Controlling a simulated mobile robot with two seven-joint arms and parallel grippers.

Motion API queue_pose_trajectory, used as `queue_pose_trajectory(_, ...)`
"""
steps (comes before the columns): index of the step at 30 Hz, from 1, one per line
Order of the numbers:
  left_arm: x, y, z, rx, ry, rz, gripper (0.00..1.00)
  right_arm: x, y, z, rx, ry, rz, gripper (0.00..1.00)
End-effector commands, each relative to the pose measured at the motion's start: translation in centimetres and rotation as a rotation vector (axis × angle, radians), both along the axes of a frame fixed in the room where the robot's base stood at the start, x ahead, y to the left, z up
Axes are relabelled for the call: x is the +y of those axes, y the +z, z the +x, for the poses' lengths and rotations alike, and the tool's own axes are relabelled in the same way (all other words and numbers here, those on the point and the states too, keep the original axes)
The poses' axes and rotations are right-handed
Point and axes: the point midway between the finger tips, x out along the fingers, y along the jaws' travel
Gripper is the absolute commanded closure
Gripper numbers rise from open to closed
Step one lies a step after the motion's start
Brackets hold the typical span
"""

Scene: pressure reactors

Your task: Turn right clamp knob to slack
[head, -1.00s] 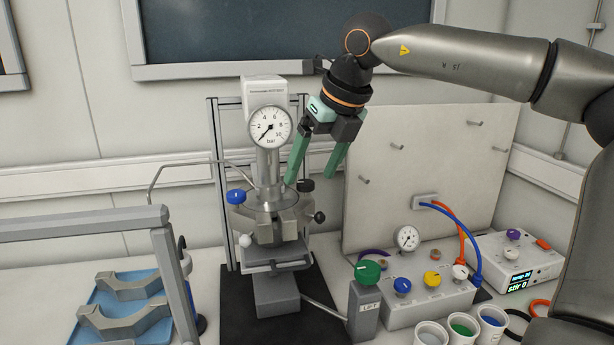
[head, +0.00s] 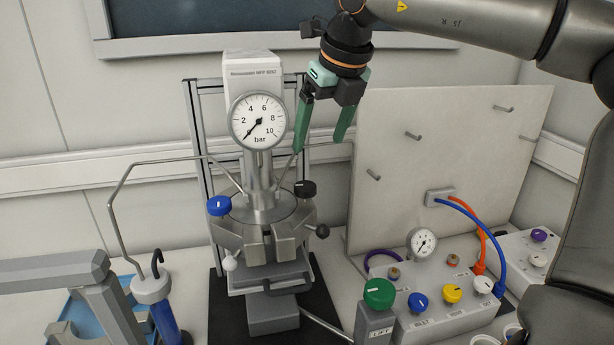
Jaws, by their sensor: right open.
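The pressure reactor (head: 262,212) stands left of centre, with a split metal clamp ring around its vessel. A black ball-ended knob (head: 322,231) sticks out at the clamp's right side, and a white one (head: 229,263) at its front left. On the head above are a black valve knob (head: 305,189) at the right and a blue one (head: 219,205) at the left. My right gripper (head: 320,142) is open and empty, pointing down. It shows above the black valve knob and black ball knob, apart from both. My left gripper is not in view.
A pressure gauge (head: 259,120) and thin bent tubes rise from the reactor. A pale panel with pegs (head: 440,160) stands at the right. In front are a green lift knob (head: 379,293) and a control box (head: 446,308). A grey frame (head: 55,270) stands at the left.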

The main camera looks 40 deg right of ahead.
Motion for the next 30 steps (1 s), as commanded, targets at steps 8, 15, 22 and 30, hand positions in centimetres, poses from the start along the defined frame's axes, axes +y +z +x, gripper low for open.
queue_pose_trajectory(8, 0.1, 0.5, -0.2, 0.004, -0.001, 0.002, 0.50, -0.4, -4.9, 1.9, 0.007, 0.002, 0.003, 0.16)
queue_pose_trajectory(15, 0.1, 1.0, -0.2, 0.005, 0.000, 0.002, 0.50, -0.7, -8.9, 3.5, 0.005, 0.001, 0.003, 0.16)
queue_pose_trajectory(22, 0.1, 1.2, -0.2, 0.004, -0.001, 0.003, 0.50, -0.9, -10.7, 4.3, 0.002, 0.000, 0.001, 0.16)
queue_pose_trajectory(30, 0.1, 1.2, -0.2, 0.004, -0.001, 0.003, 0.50, -0.9, -10.9, 4.4, 0.001, 0.000, 0.001, 0.16)
